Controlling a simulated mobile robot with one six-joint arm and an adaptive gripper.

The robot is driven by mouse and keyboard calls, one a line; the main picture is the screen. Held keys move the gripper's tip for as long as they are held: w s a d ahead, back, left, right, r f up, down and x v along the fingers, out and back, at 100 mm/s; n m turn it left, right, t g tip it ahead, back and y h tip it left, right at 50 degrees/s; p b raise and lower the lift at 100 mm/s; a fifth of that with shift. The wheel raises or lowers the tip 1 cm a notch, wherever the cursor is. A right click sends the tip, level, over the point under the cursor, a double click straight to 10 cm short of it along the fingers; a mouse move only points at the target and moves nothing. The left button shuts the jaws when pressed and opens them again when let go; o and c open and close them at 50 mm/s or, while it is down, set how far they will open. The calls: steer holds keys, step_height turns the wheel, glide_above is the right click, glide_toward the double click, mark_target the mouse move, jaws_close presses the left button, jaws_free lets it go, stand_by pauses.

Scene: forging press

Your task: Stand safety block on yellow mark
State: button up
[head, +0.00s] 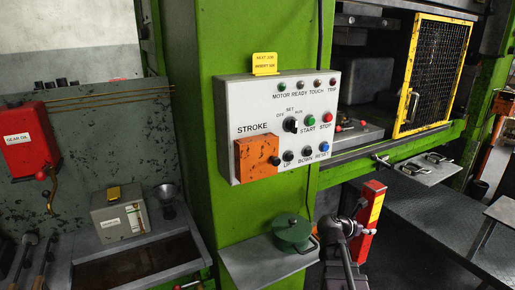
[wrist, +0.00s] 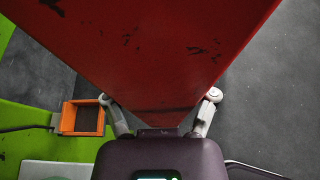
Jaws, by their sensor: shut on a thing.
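The safety block (head: 373,222) is a long red block with a yellow label. In the head view it stands slightly tilted in front of the press, right of the green column. My gripper (head: 352,228) is shut on it. In the wrist view the red block (wrist: 150,45) fills the upper middle, and the fingers of my gripper (wrist: 160,108) lie on either side of it. The block hides much of that view. I cannot make out the yellow mark in either view.
The control panel (head: 285,125) juts from the green column, above a shelf with a green round lidded pot (head: 292,232). The yellow-framed mesh guard (head: 436,75) is at the press opening. A small plate with handles (head: 424,170) sits right of the block. Dark floor (head: 405,255) lies beyond.

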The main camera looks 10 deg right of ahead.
steer(key=shift+f+b, duration=0.35)
steer(key=shift+b, duration=0.05)
stand_by(0.4)
steer(key=w+a, duration=0.2)
steer(key=w, duration=0.5)
steer(key=w+a, duration=0.3)
steer(key=w, duration=0.4)
steer(key=shift+w+a, duration=0.1)
steer(key=shift+w, duration=0.05)
steer(key=shift+w+a+f+b, duration=0.25)
steer(key=shift+w+f+b, duration=0.4)
steer(key=shift+f+b, duration=0.15)
steer(key=shift+w+a+f+b, duration=0.2)
steer(key=shift+w+f+b, duration=0.45)
steer(key=shift+f+b, duration=0.15)
steer(key=shift+f, duration=0.15)
